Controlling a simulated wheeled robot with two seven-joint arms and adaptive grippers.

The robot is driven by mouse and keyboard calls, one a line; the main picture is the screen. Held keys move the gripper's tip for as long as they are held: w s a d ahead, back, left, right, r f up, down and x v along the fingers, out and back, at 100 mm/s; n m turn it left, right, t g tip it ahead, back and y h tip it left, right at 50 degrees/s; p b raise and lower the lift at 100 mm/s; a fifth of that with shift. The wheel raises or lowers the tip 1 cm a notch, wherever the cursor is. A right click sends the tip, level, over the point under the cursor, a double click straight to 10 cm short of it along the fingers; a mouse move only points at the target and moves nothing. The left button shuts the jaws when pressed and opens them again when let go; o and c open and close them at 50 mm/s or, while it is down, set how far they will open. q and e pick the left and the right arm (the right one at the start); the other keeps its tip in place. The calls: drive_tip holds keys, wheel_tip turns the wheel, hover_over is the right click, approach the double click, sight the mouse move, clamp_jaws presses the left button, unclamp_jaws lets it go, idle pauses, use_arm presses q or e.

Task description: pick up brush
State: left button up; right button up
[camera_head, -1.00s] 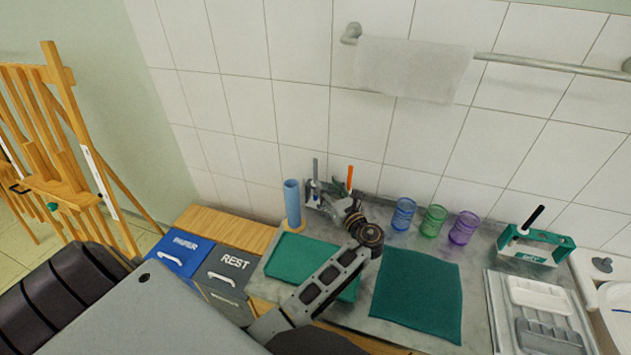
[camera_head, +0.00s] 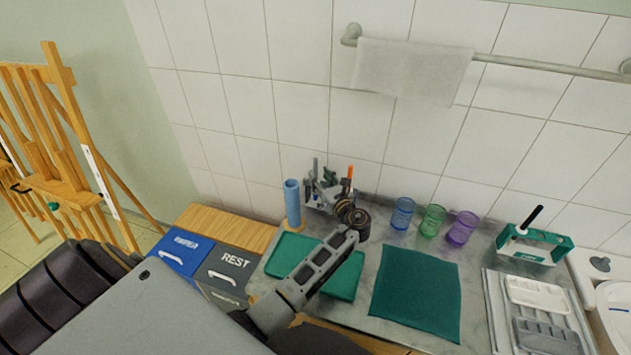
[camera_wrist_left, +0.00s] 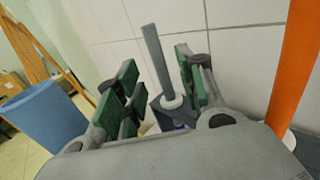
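An upright grey handle (camera_head: 315,166) and an upright orange handle (camera_head: 350,172) stand at the wall end of the counter, by a small pale holder (camera_head: 316,203). Which one is the brush I cannot tell, as their lower ends are hidden. My left gripper (camera_head: 327,184) is at the holder. In the left wrist view its green-padded fingers (camera_wrist_left: 158,88) are open, with the grey handle (camera_wrist_left: 155,55) between them and no clear contact. The orange handle (camera_wrist_left: 295,65) is outside the fingers at the right. My right gripper is not in view.
A blue cylinder (camera_head: 292,203) stands close left of the holder. Blue (camera_head: 403,213), green (camera_head: 432,220) and purple (camera_head: 462,228) cups stand to the right. A green-and-white rack (camera_head: 534,246) with a black handle stands farther right. A teal cloth (camera_head: 416,296) lies flat in front.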

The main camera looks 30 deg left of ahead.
sight(316, 171)
use_arm(q)
drive_tip(key=shift+p+x, duration=0.35)
drive_tip(key=shift+x, duration=1.85)
drive_tip(key=shift+r, duration=0.15)
drive_tip(key=shift+d, duration=0.1)
clamp_jaws()
